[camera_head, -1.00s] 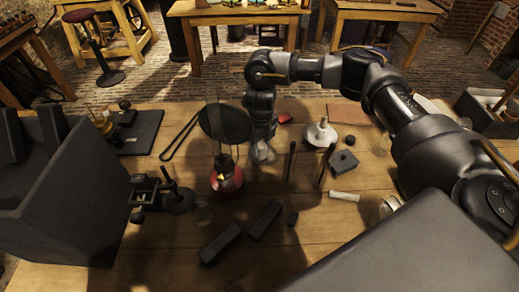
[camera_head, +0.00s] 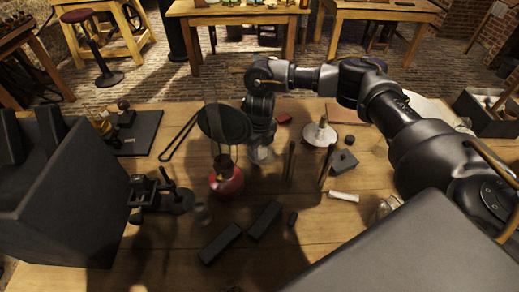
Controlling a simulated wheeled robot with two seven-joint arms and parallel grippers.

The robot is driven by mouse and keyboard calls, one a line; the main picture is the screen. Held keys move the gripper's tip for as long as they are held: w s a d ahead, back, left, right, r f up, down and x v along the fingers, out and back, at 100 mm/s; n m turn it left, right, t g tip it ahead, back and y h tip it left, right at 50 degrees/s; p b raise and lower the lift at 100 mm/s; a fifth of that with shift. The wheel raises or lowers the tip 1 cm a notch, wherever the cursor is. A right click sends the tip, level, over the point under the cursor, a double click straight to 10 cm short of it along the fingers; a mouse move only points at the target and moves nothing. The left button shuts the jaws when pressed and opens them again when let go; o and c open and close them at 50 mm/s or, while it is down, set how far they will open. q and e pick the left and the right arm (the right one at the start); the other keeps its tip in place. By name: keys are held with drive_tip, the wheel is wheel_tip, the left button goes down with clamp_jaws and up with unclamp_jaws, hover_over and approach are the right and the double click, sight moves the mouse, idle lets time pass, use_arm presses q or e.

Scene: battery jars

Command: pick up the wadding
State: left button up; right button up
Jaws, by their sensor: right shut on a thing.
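My right gripper (camera_head: 260,140) reaches down from the arm arching in from the right. It is behind and to the right of the red lamp, with its fingers small and partly lost in shadow. A pale, whitish thing (camera_head: 262,154) shows at its fingertips, and the gripper is shut on it. This looks like the wadding, but it is too small and blurred to be sure. I cannot tell whether it is clear of the table. My left gripper is not in view.
A red lamp (camera_head: 226,181) with a round dark disc (camera_head: 224,123) stands close in front of the gripper. Dark upright rods (camera_head: 291,160), a white dish (camera_head: 319,134) and a white roll (camera_head: 344,196) are to the right. Black bars (camera_head: 220,243) lie in front.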

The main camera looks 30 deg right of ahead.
wheel_tip(320, 180, up, 28)
drive_tip(key=shift+p, duration=0.35)
drive_tip(key=shift+f, duration=0.1)
